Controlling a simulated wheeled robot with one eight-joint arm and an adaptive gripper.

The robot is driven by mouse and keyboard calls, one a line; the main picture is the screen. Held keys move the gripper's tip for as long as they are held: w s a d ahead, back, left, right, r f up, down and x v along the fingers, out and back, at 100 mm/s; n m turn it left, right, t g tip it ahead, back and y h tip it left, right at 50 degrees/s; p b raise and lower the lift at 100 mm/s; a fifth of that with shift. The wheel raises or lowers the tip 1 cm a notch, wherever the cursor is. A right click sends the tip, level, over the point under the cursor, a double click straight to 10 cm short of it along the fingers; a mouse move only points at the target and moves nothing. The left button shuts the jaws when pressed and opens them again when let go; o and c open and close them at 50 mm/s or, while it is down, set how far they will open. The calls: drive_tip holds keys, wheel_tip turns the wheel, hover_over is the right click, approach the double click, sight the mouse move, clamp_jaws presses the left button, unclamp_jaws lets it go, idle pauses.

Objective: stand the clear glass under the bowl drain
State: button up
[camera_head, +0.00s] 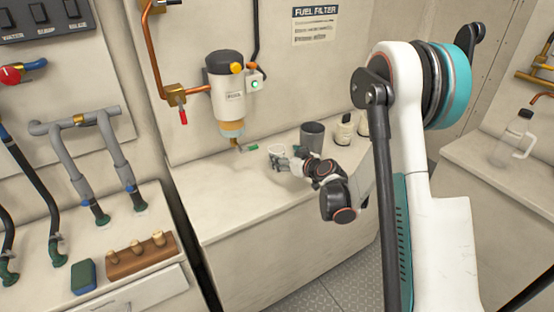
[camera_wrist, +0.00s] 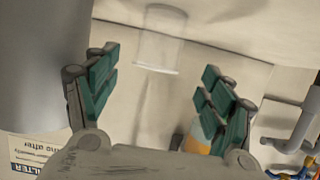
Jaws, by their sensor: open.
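The clear glass (camera_head: 276,149) stands on the counter, right of the fuel filter (camera_head: 227,92). In the wrist view, which is upside down, my gripper (camera_wrist: 158,85) is open and empty. The clear glass (camera_wrist: 161,40) shows beyond the fingertips, between their lines. The amber bowl (camera_wrist: 197,140) shows partly behind the right finger.
A dark grey cup (camera_head: 312,136) stands just right of the glass and looms at left in the wrist view (camera_wrist: 35,60). Two small bottles (camera_head: 344,130) stand farther right. The counter (camera_head: 215,190) left of the glass is clear. A copper pipe (camera_head: 152,55) runs beside the filter.

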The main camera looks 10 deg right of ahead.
sight(277, 152)
drive_tip(key=shift+x, duration=1.15)
drive_tip(key=x, duration=0.1)
drive_tip(key=b+x, duration=0.1)
drive_tip(key=x, duration=0.1)
drive_tip(key=b+x, duration=0.1)
drive_tip(key=x, duration=0.1)
drive_tip(key=shift+d+f, duration=0.1)
drive_tip(key=shift+f, duration=0.2)
drive_tip(key=shift+r, duration=0.1)
drive_tip(key=c, duration=1.3)
